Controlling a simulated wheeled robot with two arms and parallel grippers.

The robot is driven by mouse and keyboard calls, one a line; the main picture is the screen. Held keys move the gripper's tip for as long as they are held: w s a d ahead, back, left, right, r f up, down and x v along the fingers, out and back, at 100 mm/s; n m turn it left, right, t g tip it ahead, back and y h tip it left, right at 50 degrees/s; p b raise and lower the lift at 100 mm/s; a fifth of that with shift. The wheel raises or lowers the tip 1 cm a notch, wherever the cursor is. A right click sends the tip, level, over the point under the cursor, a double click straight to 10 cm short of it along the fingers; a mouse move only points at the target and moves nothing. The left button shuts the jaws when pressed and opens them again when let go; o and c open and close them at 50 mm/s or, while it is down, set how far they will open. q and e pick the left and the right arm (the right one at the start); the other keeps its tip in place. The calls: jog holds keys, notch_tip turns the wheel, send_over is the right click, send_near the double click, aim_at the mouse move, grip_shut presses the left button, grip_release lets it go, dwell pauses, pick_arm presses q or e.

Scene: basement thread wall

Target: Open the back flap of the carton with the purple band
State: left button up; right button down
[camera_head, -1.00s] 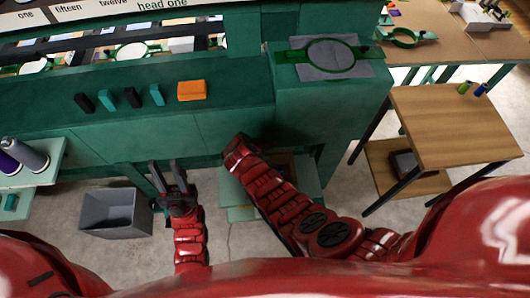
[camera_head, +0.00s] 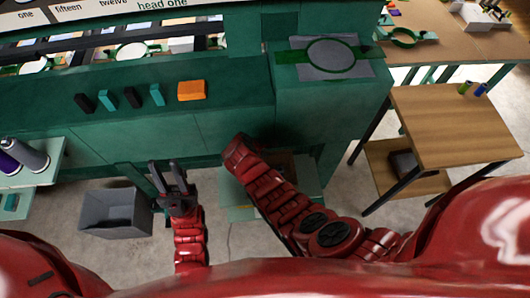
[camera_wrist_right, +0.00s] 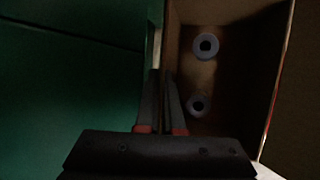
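In the right wrist view an open brown carton (camera_wrist_right: 235,92) shows from above, with two pale round spools (camera_wrist_right: 205,46) inside. No purple band shows on it in that view. My right gripper (camera_wrist_right: 161,72) has its two fingers close together at the carton's left wall, beside a green panel. It is too dark to tell whether anything is between them, and the back flap cannot be made out. In the head view my right arm hides that gripper and most of the carton. My left gripper (camera_head: 167,165) is open and empty in front of the green bench.
The green bench front (camera_head: 160,145) stands close ahead. Several small blocks and an orange block (camera_head: 192,90) lie on its ledge. A grey bin (camera_head: 116,212) is on the floor at left. A wooden table (camera_head: 455,125) stands at right.

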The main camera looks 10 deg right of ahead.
jog(key=shift+w, duration=0.1)
dwell(0.8)
jog(key=shift+g, duration=0.5)
jog(key=shift+w+f+g+b, duration=0.15)
jog(key=shift+w+g+b, duration=0.15)
jog(key=shift+b, duration=0.3)
jog(key=shift+g+b, duration=0.5)
jog(key=shift+b, duration=0.25)
jog(key=shift+n, duration=0.3)
jog(key=c, duration=1)
grip_release()
jog(key=shift+r, duration=0.2)
jog(key=shift+c, duration=0.2)
